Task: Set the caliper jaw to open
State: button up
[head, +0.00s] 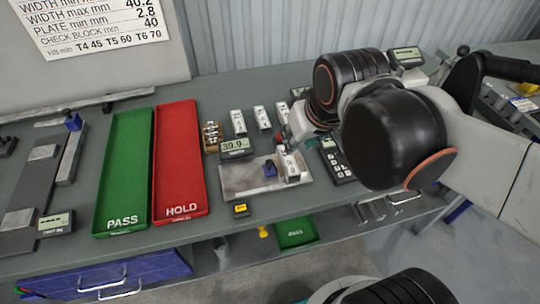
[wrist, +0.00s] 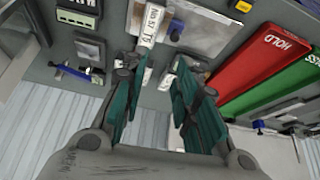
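A metal caliper plate (head: 238,180) lies in the middle of the bench, with a small blue jaw piece (head: 270,168) on it. A white labelled block (head: 291,166) rests at its right end, also seen in the wrist view (wrist: 151,24). I cannot tell if the jaw touches the block. The readout (head: 237,147) behind the plate shows 39.9. My gripper (head: 299,132) is above the bench, behind the block; the arm hides part of it. In the wrist view its teal fingers (wrist: 160,82) are wide apart with nothing visibly gripped.
The green PASS tray (head: 124,170) and red HOLD tray (head: 178,160) lie left of the plate. Several white blocks (head: 239,122) stand behind it. A keypad (head: 336,160) is to the right, a yellow-faced device (head: 241,210) in front. A rail with a blue slider (head: 74,122) is far left.

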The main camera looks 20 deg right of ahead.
jog(key=w+a+g+p, duration=0.2)
jog(key=w+g, duration=0.1)
jog(key=w, duration=0.2)
jog(key=n+g+p, duration=0.2)
jog(key=g+p, duration=0.1)
send_near(269, 161)
jog(key=f+b, duration=0.2)
jog(key=f, duration=0.2)
jog(key=f+b, duration=0.2)
jog(key=f, duration=0.2)
jog(key=shift+s, duration=0.2)
grip_shut()
